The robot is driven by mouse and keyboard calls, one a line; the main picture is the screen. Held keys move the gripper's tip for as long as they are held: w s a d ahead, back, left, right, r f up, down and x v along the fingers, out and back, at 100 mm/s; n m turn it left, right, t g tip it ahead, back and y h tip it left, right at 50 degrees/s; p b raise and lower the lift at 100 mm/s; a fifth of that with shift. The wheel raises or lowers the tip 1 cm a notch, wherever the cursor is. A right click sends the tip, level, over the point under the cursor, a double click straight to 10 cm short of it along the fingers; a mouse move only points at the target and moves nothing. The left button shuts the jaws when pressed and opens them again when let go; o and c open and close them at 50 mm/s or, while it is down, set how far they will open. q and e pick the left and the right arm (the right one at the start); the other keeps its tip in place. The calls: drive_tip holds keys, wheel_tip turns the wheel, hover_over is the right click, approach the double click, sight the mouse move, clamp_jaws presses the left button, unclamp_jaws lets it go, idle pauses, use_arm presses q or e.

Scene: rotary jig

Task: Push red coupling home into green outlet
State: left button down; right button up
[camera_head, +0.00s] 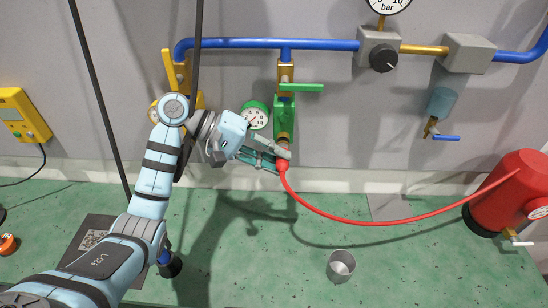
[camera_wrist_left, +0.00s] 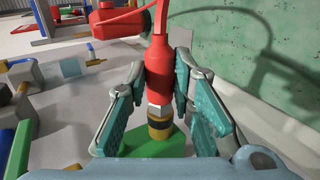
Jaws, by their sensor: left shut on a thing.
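The red coupling (camera_head: 282,164) is on the end of the red hose, below the green outlet (camera_head: 285,118) on the wall pipe. My left gripper (camera_head: 285,157) is shut on the coupling, its arm coming in from the left. In the left wrist view the coupling (camera_wrist_left: 160,74) stands between the two teal-padded fingers, in line with the outlet. Its silver collar (camera_wrist_left: 158,110) meets the brass, black-banded end (camera_wrist_left: 160,128) of the outlet. I cannot tell how deep it sits. My right gripper is not in view.
The red hose (camera_head: 370,222) runs right to a red tank (camera_head: 510,190). A green valve handle (camera_head: 305,88) and a gauge (camera_head: 256,115) are close to the gripper. A blue pipe (camera_head: 240,44) runs above. A metal cup (camera_head: 341,265) stands on the green surface.

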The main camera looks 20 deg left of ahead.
use_arm(q)
drive_tip(key=shift+w, duration=0.1)
drive_tip(key=c, duration=1.5)
unclamp_jaws()
drive_tip(key=shift+o, duration=0.9)
drive_tip(key=shift+w, duration=0.15)
drive_tip(key=shift+a, duration=0.1)
drive_tip(key=v, duration=1.2)
drive_tip(key=shift+f, duration=0.1)
